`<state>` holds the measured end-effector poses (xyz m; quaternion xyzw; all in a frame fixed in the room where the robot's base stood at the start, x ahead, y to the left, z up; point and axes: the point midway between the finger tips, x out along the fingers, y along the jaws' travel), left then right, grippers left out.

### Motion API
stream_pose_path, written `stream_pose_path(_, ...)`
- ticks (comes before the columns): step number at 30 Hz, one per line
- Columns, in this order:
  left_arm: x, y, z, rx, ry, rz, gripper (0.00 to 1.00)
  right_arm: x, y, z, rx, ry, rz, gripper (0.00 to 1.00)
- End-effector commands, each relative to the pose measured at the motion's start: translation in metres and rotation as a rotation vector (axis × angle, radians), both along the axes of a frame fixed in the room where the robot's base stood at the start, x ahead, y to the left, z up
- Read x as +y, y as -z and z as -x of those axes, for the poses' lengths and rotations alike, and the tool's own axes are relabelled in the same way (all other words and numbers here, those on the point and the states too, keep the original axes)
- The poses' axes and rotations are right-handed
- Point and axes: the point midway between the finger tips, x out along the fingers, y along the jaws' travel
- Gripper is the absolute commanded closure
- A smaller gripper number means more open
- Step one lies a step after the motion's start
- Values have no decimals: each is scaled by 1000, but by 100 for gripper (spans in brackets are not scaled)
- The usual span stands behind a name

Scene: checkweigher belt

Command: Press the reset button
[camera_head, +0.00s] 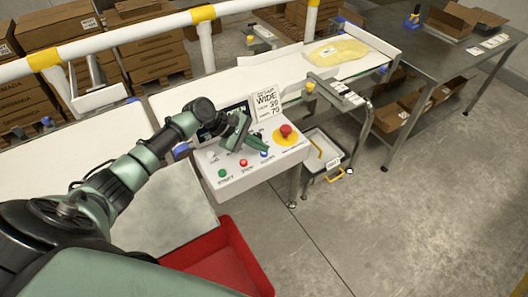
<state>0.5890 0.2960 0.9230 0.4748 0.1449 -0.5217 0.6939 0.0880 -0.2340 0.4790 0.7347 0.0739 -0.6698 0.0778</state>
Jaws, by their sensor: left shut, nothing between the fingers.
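The white control panel (212,187) stands at the belt's near side. Its front row has a green button (222,173), a red button (243,162) and a blue button (264,154), with labels too small to read surely. A larger red mushroom button on a yellow disc (277,139) sits at the panel's right. My left gripper (241,144) is shut and empty over the panel, its tips above and behind the row of buttons. I cannot tell whether it touches the panel. My right gripper is out of view.
A yellow bag (337,51) lies on the belt (215,86). A red bin (232,248) is below the panel, left of open floor. A metal table (445,62) stands at right.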

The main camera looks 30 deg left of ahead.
Motion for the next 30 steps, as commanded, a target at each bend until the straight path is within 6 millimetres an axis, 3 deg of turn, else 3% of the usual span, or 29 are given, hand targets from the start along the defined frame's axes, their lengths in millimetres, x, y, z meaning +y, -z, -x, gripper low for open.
stream_pose_path(21,0,7,1,2,0,-1,100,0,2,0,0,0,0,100)
stream_pose_path(30,0,-3,1,3,-1,-1,100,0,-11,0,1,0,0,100)
